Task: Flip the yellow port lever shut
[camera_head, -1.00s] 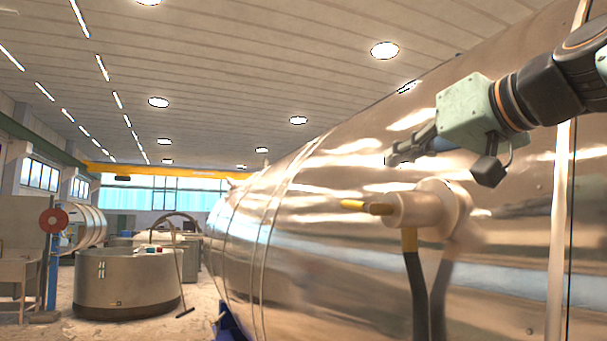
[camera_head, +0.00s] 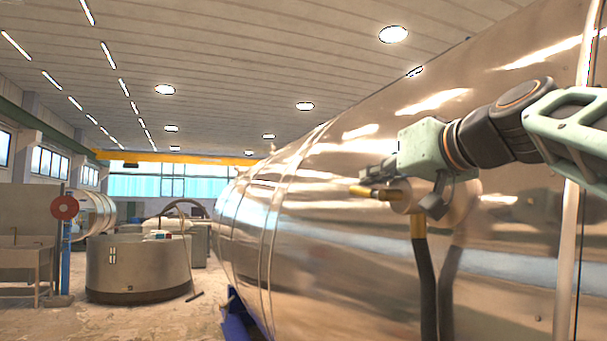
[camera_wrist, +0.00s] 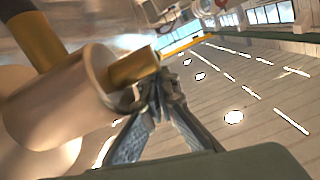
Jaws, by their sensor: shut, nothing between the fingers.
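The yellow lever (camera_head: 374,192) sticks out to the left from the port (camera_head: 402,203) on the side of the shiny metal chamber. In the wrist view the lever (camera_wrist: 135,67) juts from the end of the round port body (camera_wrist: 58,105). My gripper (camera_head: 370,175) is shut and empty, with its fingertips just above the lever in the head view. In the wrist view my gripper (camera_wrist: 160,90) is right beside the lever's outer end; I cannot tell whether they touch. My wrist hides part of the port.
A dark hose with a yellow fitting (camera_head: 418,226) hangs below the port. The curved chamber wall (camera_head: 330,240) fills the right side. A grey round tank (camera_head: 135,268) stands at the left on open floor.

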